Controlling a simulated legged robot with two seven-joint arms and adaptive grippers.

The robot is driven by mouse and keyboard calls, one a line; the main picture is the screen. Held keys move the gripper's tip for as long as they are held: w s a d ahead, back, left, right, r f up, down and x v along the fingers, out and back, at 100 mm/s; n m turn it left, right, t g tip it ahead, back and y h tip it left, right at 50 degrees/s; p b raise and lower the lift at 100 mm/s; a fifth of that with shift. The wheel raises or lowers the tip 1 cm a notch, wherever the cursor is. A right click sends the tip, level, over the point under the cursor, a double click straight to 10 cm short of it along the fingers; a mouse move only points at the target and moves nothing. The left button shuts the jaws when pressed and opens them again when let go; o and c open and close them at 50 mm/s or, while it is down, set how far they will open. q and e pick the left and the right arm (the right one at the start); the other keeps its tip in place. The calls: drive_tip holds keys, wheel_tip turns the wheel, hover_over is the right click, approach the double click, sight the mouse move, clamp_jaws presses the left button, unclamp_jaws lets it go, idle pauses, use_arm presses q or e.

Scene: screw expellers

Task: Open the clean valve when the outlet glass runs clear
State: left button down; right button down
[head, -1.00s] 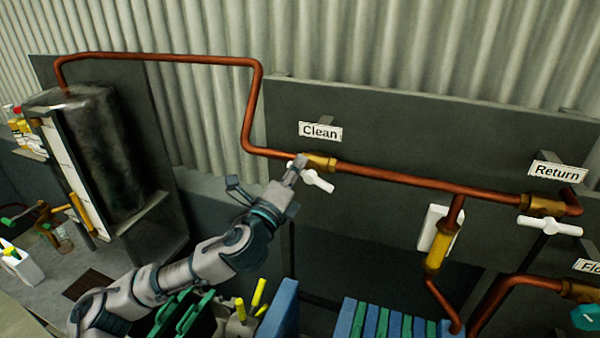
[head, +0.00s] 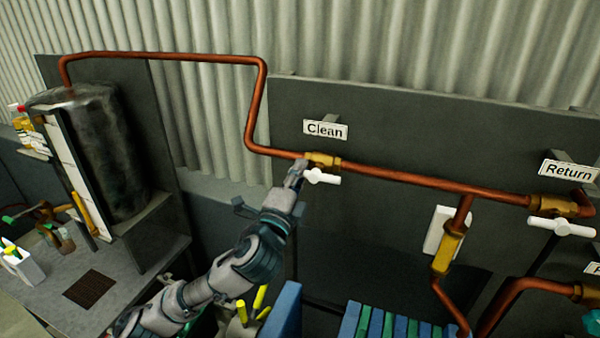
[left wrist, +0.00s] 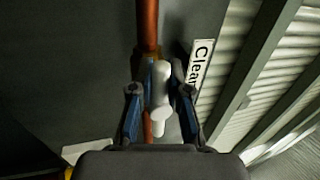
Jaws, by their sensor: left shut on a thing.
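The clean valve is a brass body (head: 322,160) on the copper pipe, under the "Clean" sign (head: 325,129). Its white handle (head: 325,178) points right and lies roughly along the pipe. My left gripper (head: 297,174) is at the handle's left end. In the left wrist view the white handle (left wrist: 161,85) sits between the fingers of my left gripper (left wrist: 160,105), which is shut on it. A yellow-gold section (head: 449,247) on the vertical branch pipe may be the outlet glass; I cannot tell whether its content is clear. My right gripper is out of view.
The return valve's white handle (head: 562,228) is at the right, below the "Return" sign (head: 568,171). A dark tank (head: 105,150) stands at the left. A blue and green slatted thing (head: 385,322) is below the pipes.

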use_arm(q)
drive_tip(key=shift+w+d+f, duration=0.1)
drive_tip(key=shift+d+f, duration=0.05)
drive_tip(key=shift+f, duration=0.35)
drive_tip(key=c, duration=1.2)
unclamp_jaws()
drive_tip(key=shift+o, duration=0.4)
drive_tip(key=shift+r, duration=0.2)
drive_tip(key=v, duration=1.2)
drive_tip(key=shift+a, duration=0.25)
